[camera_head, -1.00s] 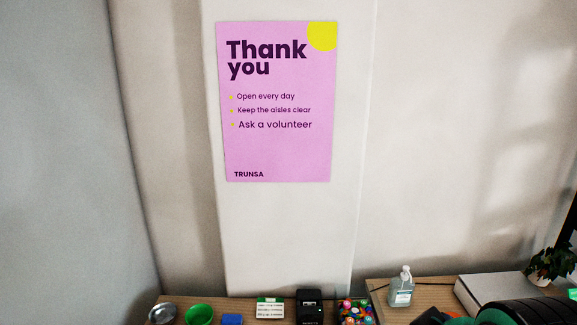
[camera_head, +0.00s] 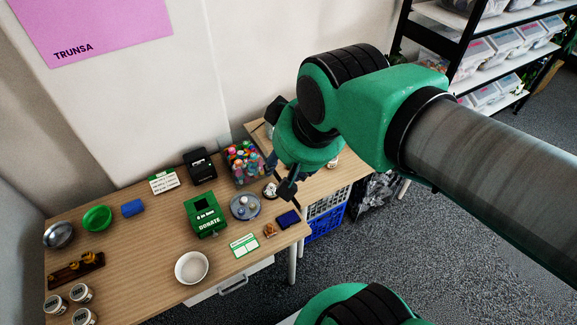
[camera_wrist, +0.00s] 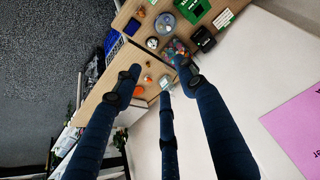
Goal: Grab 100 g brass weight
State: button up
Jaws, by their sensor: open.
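In the head view, a dark wooden block (camera_head: 68,274) at the left end of the table holds several small brass-coloured pieces (camera_head: 91,257), which look like weights. Their markings are too small to read, so I cannot tell which is 100 g. My gripper (camera_head: 287,190) is above the right part of the table, far to the right of the block. In the wrist view, my gripper (camera_wrist: 158,78) has its dark fingers spread, with nothing held between them. The wooden block is not seen in the wrist view.
A silver bowl (camera_head: 59,235), a green bowl (camera_head: 97,218) and lidded jars (camera_head: 81,293) surround the block. A green donation box (camera_head: 205,213), white bowl (camera_head: 192,267) and round dish (camera_head: 245,206) stand between it and my gripper. Bare tabletop (camera_head: 140,250) lies right of the block.

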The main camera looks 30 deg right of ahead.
jog(key=w+d+f+m+g+p, duration=0.1)
jog(key=w+d+f+m, duration=0.3)
jog(key=w, duration=0.5)
jog(key=w+d+f+m+g, duration=0.1)
jog(key=w+d+f+m, duration=0.3)
jog(key=w, duration=0.6)
jog(key=w+d+f+m+g+p, duration=0.1)
jog(key=w+d+f+m, duration=0.15)
jog(key=w+m, duration=0.5)
jog(key=w+d+f+m, duration=0.3)
jog(key=w+d+f, duration=0.1)
jog(key=f, duration=0.6)
jog(key=w+d+f+m+g, duration=0.1)
jog(key=w+d+f+m, duration=0.3)
jog(key=f, duration=0.6)
jog(key=w+d+f+m+g, duration=0.1)
jog(key=w+d+f+m, duration=0.3)
jog(key=f, duration=0.5)
jog(key=shift+w+d+f+p, duration=0.45)
jog(key=shift+w+d, duration=0.35)
jog(key=shift+d, duration=0.15)
jog(key=shift+f+b, duration=0.4)
jog(key=shift+f, duration=3.85)
